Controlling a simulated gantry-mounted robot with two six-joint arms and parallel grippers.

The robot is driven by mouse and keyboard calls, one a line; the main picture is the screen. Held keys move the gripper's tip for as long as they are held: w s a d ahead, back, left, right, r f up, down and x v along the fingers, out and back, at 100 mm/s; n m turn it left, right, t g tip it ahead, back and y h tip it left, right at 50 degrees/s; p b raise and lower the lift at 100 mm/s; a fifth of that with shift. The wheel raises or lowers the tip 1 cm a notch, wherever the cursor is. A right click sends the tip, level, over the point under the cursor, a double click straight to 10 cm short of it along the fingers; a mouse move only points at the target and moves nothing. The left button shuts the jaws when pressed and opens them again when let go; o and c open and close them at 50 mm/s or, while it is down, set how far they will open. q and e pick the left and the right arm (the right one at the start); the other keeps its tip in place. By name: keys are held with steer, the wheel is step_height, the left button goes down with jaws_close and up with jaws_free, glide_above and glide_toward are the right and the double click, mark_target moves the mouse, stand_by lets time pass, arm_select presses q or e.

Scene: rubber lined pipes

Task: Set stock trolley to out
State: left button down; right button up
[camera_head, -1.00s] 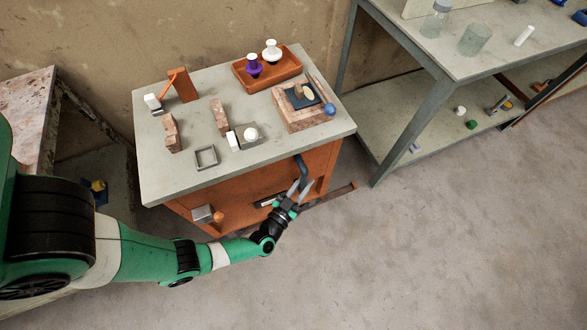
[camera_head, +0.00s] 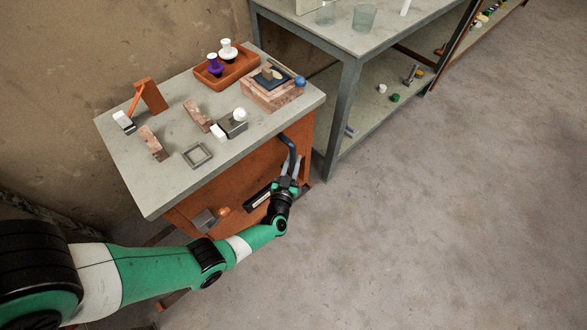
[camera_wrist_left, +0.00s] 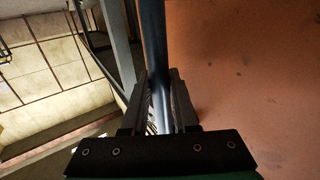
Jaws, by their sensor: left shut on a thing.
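The stock trolley looks to be the orange cabinet (camera_head: 225,185) with a grey top (camera_head: 160,185). A dark blue bent handle (camera_head: 291,145) comes off its front near the right corner. My left gripper (camera_head: 289,170) is at the handle's lower part. In the left wrist view the handle (camera_wrist_left: 154,45) runs down between the two fingers (camera_wrist_left: 160,110), which are shut on it. The orange panel fills the right of that view. My right gripper is not in view.
The trolley top carries an orange tray (camera_head: 213,84) with two knobbed pieces, several blocks and a square frame (camera_head: 197,155). A grey shelf unit (camera_head: 345,115) stands close on the right. The concrete floor in front is clear.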

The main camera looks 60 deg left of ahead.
arm_select(q)
steer(key=shift+w+r, duration=0.2)
steer(key=shift+r, duration=0.1)
steer(key=c, duration=1)
jaws_free()
steer(key=shift+w, duration=0.1)
steer(key=o, duration=0.3)
steer(key=shift+w, duration=0.25)
steer(key=shift+s+f, duration=0.15)
steer(key=shift+s, duration=0.1)
steer(key=shift+s+d, duration=0.1)
steer(key=shift+s+d+p, duration=0.2)
steer(key=shift+d+p, duration=0.05)
steer(key=shift+p, duration=0.15)
steer(key=p+v, duration=0.4)
steer(key=v, duration=0.6)
steer(key=shift+s+d, duration=0.25)
